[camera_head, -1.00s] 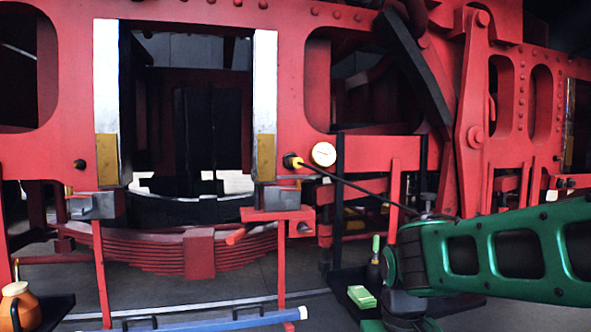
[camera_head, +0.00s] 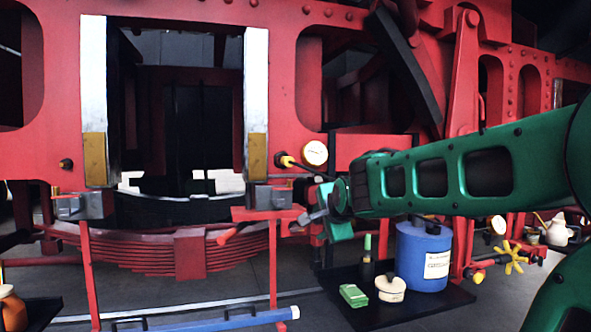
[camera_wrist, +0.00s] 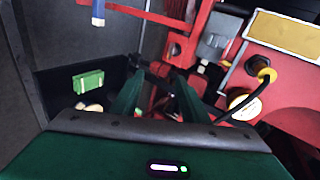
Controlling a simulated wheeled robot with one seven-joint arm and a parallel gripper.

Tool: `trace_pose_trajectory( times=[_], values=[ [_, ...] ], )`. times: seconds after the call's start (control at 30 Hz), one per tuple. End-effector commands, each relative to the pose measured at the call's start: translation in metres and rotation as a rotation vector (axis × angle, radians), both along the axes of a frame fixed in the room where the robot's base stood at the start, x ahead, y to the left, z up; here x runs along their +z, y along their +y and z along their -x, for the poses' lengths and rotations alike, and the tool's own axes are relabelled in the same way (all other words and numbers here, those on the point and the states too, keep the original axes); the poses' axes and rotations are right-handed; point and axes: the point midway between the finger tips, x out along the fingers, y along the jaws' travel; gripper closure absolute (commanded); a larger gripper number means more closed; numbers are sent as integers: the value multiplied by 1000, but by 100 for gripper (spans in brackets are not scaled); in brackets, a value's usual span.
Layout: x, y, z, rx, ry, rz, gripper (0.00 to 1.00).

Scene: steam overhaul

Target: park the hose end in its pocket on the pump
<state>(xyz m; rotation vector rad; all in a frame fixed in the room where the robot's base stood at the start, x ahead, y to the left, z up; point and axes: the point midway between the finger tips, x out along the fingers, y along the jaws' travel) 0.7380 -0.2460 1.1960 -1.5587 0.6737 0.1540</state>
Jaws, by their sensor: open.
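The hose end (camera_head: 284,160), a yellow and black fitting, sits against the red frame left of a round white gauge (camera_head: 315,153). A black hose leads right from it and passes behind my arm. In the wrist view the yellow-ringed fitting (camera_wrist: 262,69) is at the upper right, with the hose curving down past the gauge. My gripper (camera_head: 325,207) is below the gauge, apart from the fitting. In the wrist view its green fingers (camera_wrist: 155,82) are open with nothing seen held between them. I cannot make out the pump or its pocket.
A dark tray (camera_head: 425,311) at lower right holds a blue can (camera_head: 423,257), a cream round tin (camera_head: 391,288), a green block (camera_head: 354,295) and a dark bottle. A red bracket (camera_head: 268,214) stands left of my gripper. A blue bar (camera_head: 215,322) lies in front.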

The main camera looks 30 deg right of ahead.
Motion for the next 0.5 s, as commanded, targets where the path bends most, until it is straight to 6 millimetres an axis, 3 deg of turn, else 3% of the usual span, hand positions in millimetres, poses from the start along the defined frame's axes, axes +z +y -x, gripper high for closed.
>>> trace_pose_trajectory(
  times=[0.03, 0.1, 0.23, 0.4, 0.5],
  values=[
    [25, 1, -20, -31, -109, -57, 59],
    [59, 3, -41, -68, -256, -146, 59],
    [109, 10, -68, -94, -471, -298, 59],
    [146, 15, -83, -96, -619, -419, 59],
    [153, 15, -87, -95, -648, -445, 59]
  ],
)
